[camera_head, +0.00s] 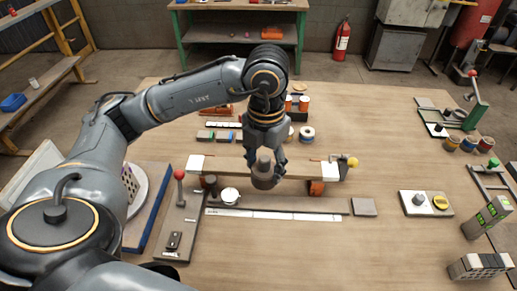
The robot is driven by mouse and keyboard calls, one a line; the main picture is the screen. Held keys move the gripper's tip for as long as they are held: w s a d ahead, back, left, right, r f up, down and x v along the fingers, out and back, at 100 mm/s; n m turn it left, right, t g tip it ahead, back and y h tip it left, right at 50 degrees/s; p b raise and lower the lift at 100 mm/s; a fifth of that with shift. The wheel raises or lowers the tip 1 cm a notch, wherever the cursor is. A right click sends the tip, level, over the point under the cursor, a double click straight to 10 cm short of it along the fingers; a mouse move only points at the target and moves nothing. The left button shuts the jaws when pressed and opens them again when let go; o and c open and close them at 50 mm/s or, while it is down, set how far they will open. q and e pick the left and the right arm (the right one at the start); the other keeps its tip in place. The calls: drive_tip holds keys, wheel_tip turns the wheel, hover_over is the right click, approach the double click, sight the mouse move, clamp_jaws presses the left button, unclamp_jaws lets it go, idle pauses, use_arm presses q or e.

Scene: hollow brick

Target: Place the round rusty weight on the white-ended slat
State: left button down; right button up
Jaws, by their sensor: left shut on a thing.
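The round rusty weight (265,182) is a dark brown cylinder with a grey knob on top. My left gripper (265,161) points down and is shut on the weight. The white-ended slat (226,164) is a long light wooden strip with white ends, lying left to right. The weight overlaps the slat's near edge around its middle in the picture; I cannot tell whether they touch. The gripper and weight hide part of the slat. An orange block (316,187) shows under the slat's right part. My right gripper is not in view.
A grey board with a red-knobbed lever (179,174) stands left of the slat. A yellow ball (353,162) is at the slat's right end.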

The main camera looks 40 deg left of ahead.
use_arm(q)
drive_tip(key=shift+w+a+r, duration=0.2)
drive_tip(key=shift+a+r, duration=0.2)
drive_tip(key=shift+a, duration=0.1)
drive_tip(key=shift+w+a, duration=0.25)
drive_tip(key=shift+a, duration=0.05)
drive_tip(key=w+a+f+p, duration=0.1)
drive_tip(key=w+a+f, duration=0.1)
drive_tip(key=w+f, duration=0.1)
drive_tip(key=w+a+f+p, duration=0.2)
drive_tip(key=w+f, duration=0.1)
drive_tip(key=w, duration=0.1)
drive_tip(key=w+a+f+p, duration=0.2)
drive_tip(key=w+a+f, duration=0.1)
drive_tip(key=w, duration=0.1)
drive_tip(key=shift+f, duration=0.15)
drive_tip(key=shift+w+a+f+p, duration=0.1)
drive_tip(key=shift+w+f+p, duration=0.15)
drive_tip(key=shift+p, duration=0.15)
wheel_tip(320, 180, down, 2)
drive_tip(key=shift+s+p, duration=0.1)
drive_tip(key=shift+p, duration=0.65)
drive_tip(key=shift+f, duration=0.5)
